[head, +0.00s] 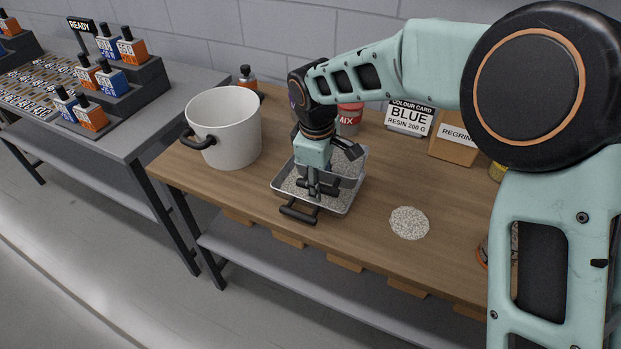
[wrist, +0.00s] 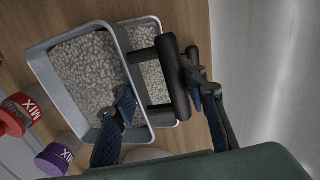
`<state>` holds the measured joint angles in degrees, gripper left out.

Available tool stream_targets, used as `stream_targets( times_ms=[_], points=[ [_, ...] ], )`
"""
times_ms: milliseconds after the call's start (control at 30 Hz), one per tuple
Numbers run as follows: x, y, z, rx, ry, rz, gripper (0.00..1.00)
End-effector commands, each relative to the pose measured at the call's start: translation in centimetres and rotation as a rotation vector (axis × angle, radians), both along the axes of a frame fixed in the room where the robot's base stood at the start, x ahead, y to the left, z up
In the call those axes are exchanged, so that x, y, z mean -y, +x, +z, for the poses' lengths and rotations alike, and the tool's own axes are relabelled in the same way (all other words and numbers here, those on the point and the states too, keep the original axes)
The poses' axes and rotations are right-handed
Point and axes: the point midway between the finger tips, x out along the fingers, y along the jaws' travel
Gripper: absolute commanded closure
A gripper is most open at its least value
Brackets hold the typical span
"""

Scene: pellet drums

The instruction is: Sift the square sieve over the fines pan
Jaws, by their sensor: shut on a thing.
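The square sieve (wrist: 45,75) is a grey frame with pale pellets lying in it. In the head view it shows behind my gripper (head: 318,190), partly hidden by it. The fines pan (head: 336,209) is a shallow light-metal square tray on the bench, with pale grains in it and a black handle at its front. In the wrist view the sieve overlaps the pan (wrist: 165,121), set off to the left of it. My gripper is shut on the sieve, at its black handle (wrist: 171,70); the exact grip is partly hidden. I cannot tell how high the sieve is above the pan.
A large white pot (head: 225,130) stands left of the pan. A pale pellet patch (head: 409,223) lies to the right. Behind are a red MIX jar (head: 349,118), a BLUE colour card (head: 409,118) and a REGRIND box (head: 455,147). A purple-lidded MIX jar (wrist: 55,158) is near the red one.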

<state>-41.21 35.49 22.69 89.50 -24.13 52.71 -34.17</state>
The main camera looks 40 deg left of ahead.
Motion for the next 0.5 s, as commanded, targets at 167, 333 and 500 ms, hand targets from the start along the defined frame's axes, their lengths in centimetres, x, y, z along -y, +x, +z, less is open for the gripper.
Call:
stream_targets(
  times_ms=[167, 333, 500],
  points=[
    [-2.6, -0.7, 0.2, 0.001, 0.004, 0.006, 1.0],
    [-5.4, -1.3, 0.3, 0.001, 0.003, 0.004, 1.0],
    [-6.8, -1.6, 0.2, 0.002, 0.004, 0.0, 1.0]
  ],
)
